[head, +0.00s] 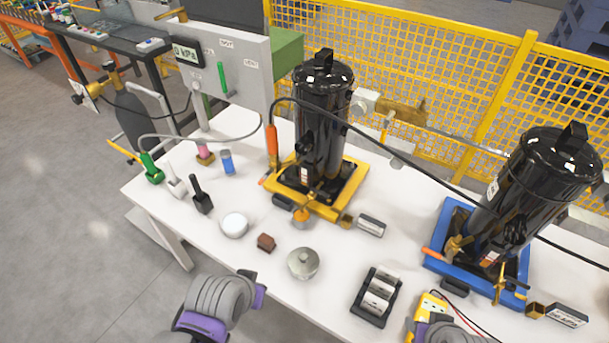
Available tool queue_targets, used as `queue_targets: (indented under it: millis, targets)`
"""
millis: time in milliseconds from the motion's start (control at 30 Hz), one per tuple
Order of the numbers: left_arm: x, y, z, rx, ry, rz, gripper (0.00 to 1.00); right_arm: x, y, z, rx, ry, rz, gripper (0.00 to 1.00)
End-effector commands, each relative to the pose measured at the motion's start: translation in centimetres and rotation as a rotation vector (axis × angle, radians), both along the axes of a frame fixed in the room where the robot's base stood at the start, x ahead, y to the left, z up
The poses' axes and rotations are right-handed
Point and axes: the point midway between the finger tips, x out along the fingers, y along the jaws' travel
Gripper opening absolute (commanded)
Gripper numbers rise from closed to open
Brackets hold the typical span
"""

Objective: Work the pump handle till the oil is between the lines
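Two black compressors stand on the white table: one on a yellow base (342,196), its black shell (322,115) upright, and one on a blue base (437,262), its shell (545,180) looking tilted. I cannot single out the pump handle with certainty; an orange grip (272,140) stands beside the left compressor. No oil level or lines can be made out. My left gripper (254,284), grey and purple, is at the table's front edge, apart from the compressors; its fingers are unclear. My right arm (445,333) is at the bottom edge, its fingers not visible.
A yellow meter (432,304) lies by my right arm. A lidded pot (303,263), white puck (235,225), brown block (266,242) and black rack (376,297) stand along the front. A gauge panel (225,65) and yellow mesh fence (450,90) are behind. Black hoses cross above the table.

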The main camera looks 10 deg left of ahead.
Motion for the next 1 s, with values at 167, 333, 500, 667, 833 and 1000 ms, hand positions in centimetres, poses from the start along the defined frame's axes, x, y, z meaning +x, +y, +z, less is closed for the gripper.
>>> queue_targets:
  millis: [167, 333, 500, 667, 833, 1000]
  targets:
    - [-0.01, 0.0, 0.0, 0.0, 0.0, 0.0, 0.0, 0.0, 0.0, 0.0, 0.0, 0.0, 0.0, 0.46]
    - [-0.01, 0.0, 0.0, 0.0, 0.0, 0.0, 0.0, 0.0, 0.0, 0.0, 0.0, 0.0, 0.0, 0.46]
    - [-0.01, 0.0, 0.0, 0.0, 0.0, 0.0, 0.0, 0.0, 0.0, 0.0, 0.0, 0.0, 0.0, 0.28]
    - [-0.01, 0.0, 0.0, 0.0, 0.0, 0.0, 0.0, 0.0, 0.0, 0.0, 0.0, 0.0, 0.0, 0.0]
    - [-0.01, 0.0, 0.0, 0.0, 0.0, 0.0, 0.0, 0.0, 0.0, 0.0, 0.0, 0.0, 0.0, 0.0]
    - [-0.01, 0.0, 0.0, 0.0, 0.0, 0.0, 0.0, 0.0, 0.0, 0.0, 0.0, 0.0, 0.0, 0.0]
